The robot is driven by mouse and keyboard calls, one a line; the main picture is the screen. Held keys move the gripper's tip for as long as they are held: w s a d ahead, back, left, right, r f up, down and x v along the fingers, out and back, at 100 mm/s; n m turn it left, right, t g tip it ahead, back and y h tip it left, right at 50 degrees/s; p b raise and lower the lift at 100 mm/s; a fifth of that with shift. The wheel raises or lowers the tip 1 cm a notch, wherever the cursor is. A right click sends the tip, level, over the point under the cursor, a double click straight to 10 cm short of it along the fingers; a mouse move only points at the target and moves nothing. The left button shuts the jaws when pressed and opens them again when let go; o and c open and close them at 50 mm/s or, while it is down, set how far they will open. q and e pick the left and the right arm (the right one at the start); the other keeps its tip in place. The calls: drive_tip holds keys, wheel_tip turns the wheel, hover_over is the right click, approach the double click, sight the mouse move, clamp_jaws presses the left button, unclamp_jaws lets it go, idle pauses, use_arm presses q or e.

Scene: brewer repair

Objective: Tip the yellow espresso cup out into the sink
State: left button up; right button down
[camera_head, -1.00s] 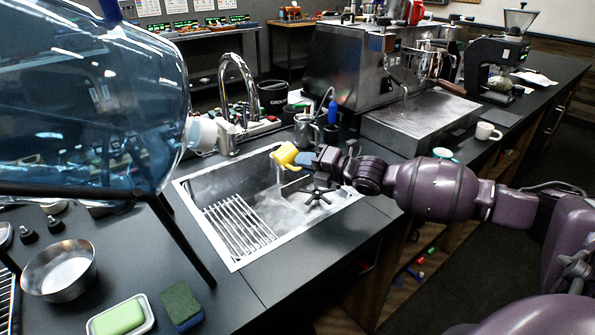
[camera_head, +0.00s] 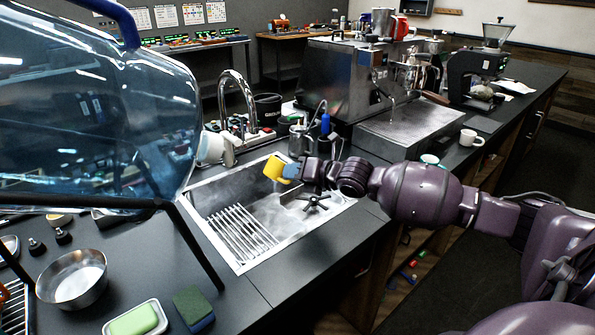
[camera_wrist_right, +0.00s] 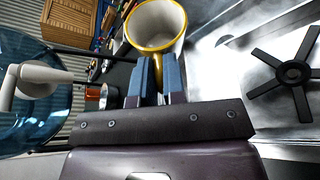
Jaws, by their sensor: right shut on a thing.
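The yellow espresso cup (camera_head: 274,168) is held over the sink (camera_head: 232,266), above the basin's back part. It looks tipped on its side in the head view. My right gripper (camera_head: 291,171) is shut on it from the right. In the right wrist view the cup (camera_wrist_right: 156,24) shows a yellow rim and a white inside, with no liquid that I can make out. The blue-lined fingers of the gripper (camera_wrist_right: 160,80) meet its near side. My left gripper is not in view.
A chrome faucet (camera_head: 240,95) stands behind the sink. A metal rack (camera_head: 240,232) and a dark spider-shaped part (camera_head: 313,202) are in the basin. A large blue bottle (camera_head: 95,110) fills the left. A white cup (camera_head: 470,138) stands right of the espresso machine (camera_head: 345,80).

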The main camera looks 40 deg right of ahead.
drive_tip(key=shift+a+r+n+h+p, duration=0.25)
drive_tip(key=shift+n+h+p, duration=0.1)
drive_tip(key=shift+n+h, duration=0.2)
drive_tip(key=shift+a+f+n+h+p, duration=0.2)
drive_tip(key=shift+a+n+h+p, duration=0.1)
drive_tip(key=shift+n, duration=0.35)
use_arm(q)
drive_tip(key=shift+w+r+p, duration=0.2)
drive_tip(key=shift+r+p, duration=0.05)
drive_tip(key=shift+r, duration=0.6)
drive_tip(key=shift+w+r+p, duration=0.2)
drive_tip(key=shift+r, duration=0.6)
use_arm(e)
drive_tip(key=shift+a+f+n+h, duration=0.5)
drive_tip(key=shift+n+h, duration=0.15)
drive_tip(key=shift+n, duration=0.35)
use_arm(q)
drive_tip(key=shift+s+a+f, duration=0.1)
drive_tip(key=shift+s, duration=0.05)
